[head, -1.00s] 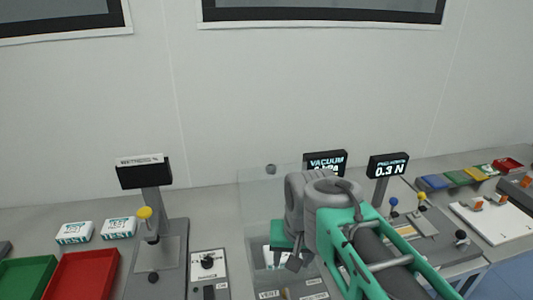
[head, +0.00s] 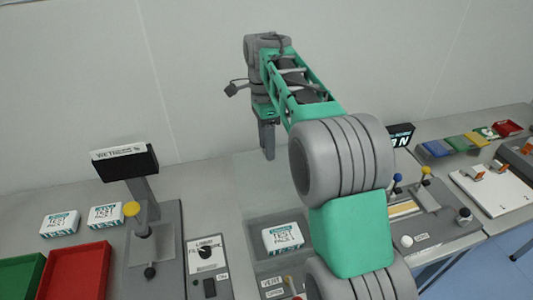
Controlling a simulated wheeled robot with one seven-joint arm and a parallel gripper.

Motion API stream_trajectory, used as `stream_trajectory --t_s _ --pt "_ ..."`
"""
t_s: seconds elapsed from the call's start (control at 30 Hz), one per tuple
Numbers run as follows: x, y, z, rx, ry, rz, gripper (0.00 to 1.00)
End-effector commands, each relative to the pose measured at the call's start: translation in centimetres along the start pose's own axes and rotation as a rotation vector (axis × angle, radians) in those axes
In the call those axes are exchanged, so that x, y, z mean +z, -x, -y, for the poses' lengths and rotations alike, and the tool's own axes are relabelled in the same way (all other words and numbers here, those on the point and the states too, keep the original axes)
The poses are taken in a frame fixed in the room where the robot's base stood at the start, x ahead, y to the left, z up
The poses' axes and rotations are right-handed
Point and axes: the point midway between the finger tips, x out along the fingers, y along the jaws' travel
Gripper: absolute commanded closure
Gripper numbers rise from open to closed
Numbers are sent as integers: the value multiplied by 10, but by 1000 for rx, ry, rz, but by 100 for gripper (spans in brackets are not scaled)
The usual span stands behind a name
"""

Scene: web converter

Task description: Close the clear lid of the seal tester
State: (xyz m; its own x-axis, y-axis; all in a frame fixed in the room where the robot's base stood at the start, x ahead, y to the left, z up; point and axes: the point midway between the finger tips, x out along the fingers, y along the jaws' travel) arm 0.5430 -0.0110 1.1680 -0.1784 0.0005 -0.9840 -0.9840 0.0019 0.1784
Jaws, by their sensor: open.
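The seal tester's grey chamber (head: 258,228) is open at lower centre, left of my arm. A white test pack (head: 283,238) lies inside it, and a vent label (head: 271,281) shows on its front. The clear lid is too faint to make out for certain; a faint upright edge shows behind the chamber. My gripper (head: 267,155) points down above and behind the chamber, with nothing visible in it. The gap between its fingers is hard to see from here.
A black-headed tester (head: 125,162) with a yellow knob stands at left, beside a switch panel (head: 207,254). Two test packs (head: 60,222) and a red tray (head: 77,271) lie further left. At right are levers (head: 426,171) and a white board (head: 495,187).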

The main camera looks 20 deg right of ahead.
Motion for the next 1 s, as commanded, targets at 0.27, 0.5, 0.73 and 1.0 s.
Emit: stream_trajectory --t_s 0.27,0.5,0.73,1.0 --pt "0 -9 0 -4 1 0 51" --pt "0 -9 0 -4 2 0 64" --pt "0 -8 1 -7 2 0 83" --pt "0 -8 2 -12 2 0 100"
